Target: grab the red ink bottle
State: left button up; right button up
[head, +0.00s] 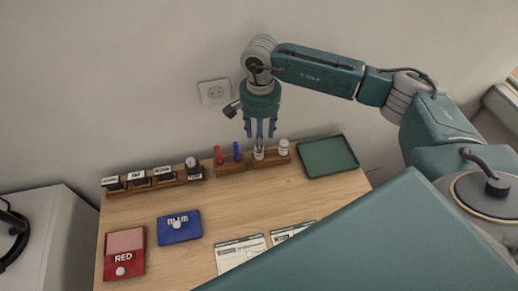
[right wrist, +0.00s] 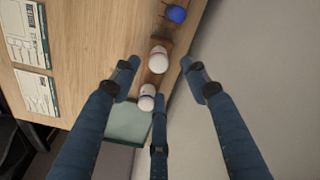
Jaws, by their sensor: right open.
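Two small white-capped bottles stand in a wooden rack at the back of the counter. The left one (head: 259,153) shows a thin reddish band in the right wrist view (right wrist: 159,60) and looks like the red ink bottle. The other bottle (head: 283,147) stands to its right, near the green tray; in the wrist view (right wrist: 147,97) its band looks bluish. My right gripper (head: 260,132) points down above the left bottle, fingers spread and empty. In the wrist view this bottle lies between the fingertips (right wrist: 158,72); contact is not visible. My left gripper is not in view.
A red marker (head: 218,156) and a blue marker (head: 237,151) stand just left of the bottles. A green tray (head: 328,172) lies to the right. Several stamps (head: 139,179) stand at back left. Red (head: 124,240) and blue (head: 178,233) pads and paper forms (head: 240,254) lie in front. The wall is close behind.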

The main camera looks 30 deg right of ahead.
notch_tip(320, 180, down, 3)
jog(key=shift+r+p, duration=0.2)
jog(key=shift+p, duration=0.1)
jog(key=shift+f+p, duration=0.35)
notch_tip(320, 180, down, 4)
jog(key=shift+s+a+r+p, duration=0.1)
jog(key=shift+r+p, duration=0.05)
jog(key=shift+p, duration=0.75)
jog(key=shift+f, duration=0.45)
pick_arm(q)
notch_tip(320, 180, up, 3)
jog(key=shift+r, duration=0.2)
pick_arm(e)
grip_shut()
